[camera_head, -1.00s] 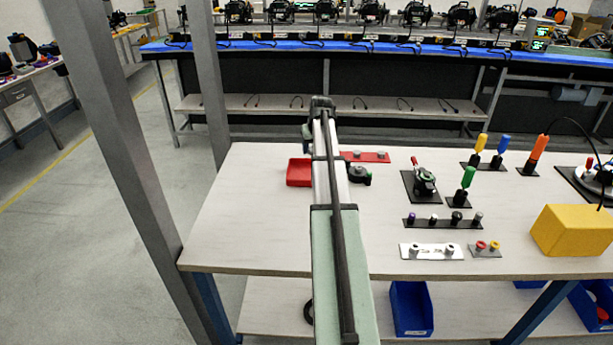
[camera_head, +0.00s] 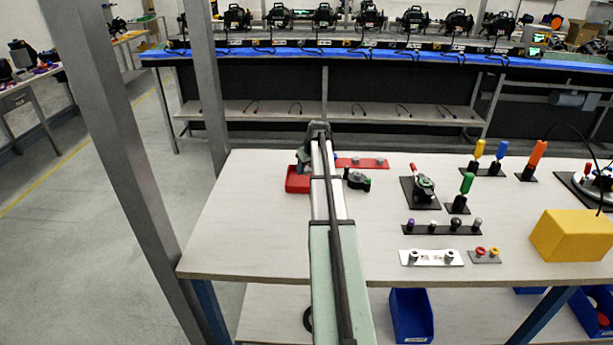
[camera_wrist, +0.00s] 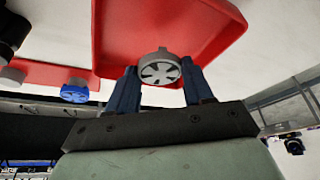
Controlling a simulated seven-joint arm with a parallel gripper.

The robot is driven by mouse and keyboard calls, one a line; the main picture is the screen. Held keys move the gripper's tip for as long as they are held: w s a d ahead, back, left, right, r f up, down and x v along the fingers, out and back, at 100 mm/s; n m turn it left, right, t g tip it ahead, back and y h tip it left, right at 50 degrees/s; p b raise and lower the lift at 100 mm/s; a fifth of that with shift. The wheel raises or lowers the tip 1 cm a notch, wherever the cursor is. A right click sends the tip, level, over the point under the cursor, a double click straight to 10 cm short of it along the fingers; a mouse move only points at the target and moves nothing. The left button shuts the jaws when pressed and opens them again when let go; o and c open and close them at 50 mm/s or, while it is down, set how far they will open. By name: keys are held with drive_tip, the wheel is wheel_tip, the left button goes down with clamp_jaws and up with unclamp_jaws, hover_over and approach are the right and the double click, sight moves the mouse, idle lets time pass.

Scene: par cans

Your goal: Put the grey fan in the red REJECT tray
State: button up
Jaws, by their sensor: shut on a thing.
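In the wrist view the grey fan (camera_wrist: 160,68), a small round part with a slotted face, sits between the two fingertips of my gripper (camera_wrist: 158,80). My gripper is shut on it. The red tray (camera_wrist: 205,25) fills the view behind the fan, so the fan is over or within the tray's outline; I cannot tell its height above the floor of the tray. In the head view the red tray (camera_head: 296,182) is at the table's left, partly covered by my arm. The fan and fingertips are hidden there.
Right of the tray is a red plate (camera_head: 370,163) with round pegs; a blue-topped one (camera_wrist: 74,94) shows in the wrist view. A black and green part (camera_head: 357,180) lies close to my arm. A lever clamp (camera_head: 424,186) stands further right. The table's left front is clear.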

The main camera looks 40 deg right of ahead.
sight(308, 171)
drive_tip(key=shift+f, duration=1.85)
drive_tip(key=shift+f, duration=0.15)
drive_tip(key=o, duration=1)
drive_tip(key=v, duration=1.2)
drive_tip(key=shift+r, duration=0.2)
